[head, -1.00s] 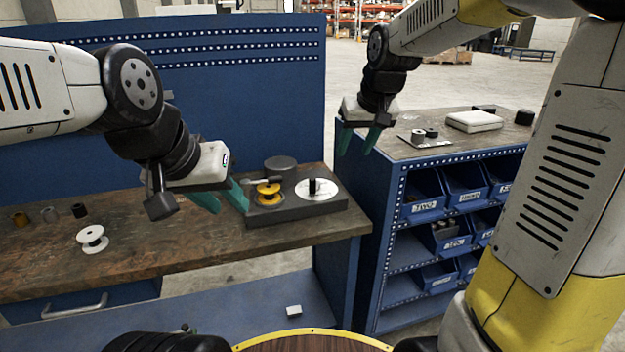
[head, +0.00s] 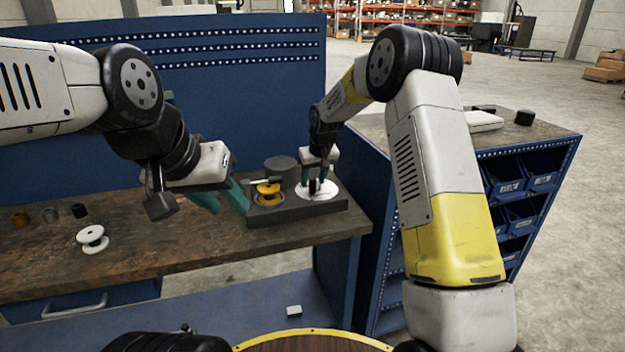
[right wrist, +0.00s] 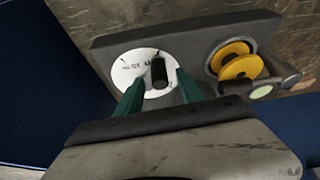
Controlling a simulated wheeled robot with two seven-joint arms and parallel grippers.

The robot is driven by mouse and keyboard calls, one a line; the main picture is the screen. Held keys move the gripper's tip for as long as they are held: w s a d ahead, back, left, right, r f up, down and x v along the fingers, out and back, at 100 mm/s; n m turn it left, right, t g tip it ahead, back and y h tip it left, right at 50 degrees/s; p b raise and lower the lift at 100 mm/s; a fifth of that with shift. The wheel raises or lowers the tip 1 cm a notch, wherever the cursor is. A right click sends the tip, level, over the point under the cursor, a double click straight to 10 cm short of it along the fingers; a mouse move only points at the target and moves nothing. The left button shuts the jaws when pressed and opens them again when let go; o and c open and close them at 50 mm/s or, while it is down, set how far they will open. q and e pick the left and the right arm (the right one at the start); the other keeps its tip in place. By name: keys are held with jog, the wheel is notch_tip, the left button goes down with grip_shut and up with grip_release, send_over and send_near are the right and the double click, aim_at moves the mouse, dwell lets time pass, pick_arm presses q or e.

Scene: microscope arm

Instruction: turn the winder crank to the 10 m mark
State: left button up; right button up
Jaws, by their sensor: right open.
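The winder is a dark grey block (head: 290,212) on the wooden bench. Its white dial disc (head: 328,193) carries a black upright crank knob (head: 313,186). In the right wrist view, the dial (right wrist: 128,70) shows printed marks too small to read for sure, and the knob (right wrist: 159,72) stands between my right fingers. My right gripper (head: 318,185) is open around the knob, not closed on it. A yellow spool (head: 268,190) sits on the block's left part. My left gripper (head: 226,197) is beside the block's left end; its teal fingers show a gap and hold nothing visible.
A white spool (head: 92,238) and several small cylinders (head: 50,214) stand on the left of the bench (head: 150,255). A dark round object (head: 281,165) is behind the block. A blue bin cabinet (head: 385,170) stands to the right. The bench middle is clear.

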jog(key=shift+x, duration=1.3)
grip_shut()
dwell(0.5)
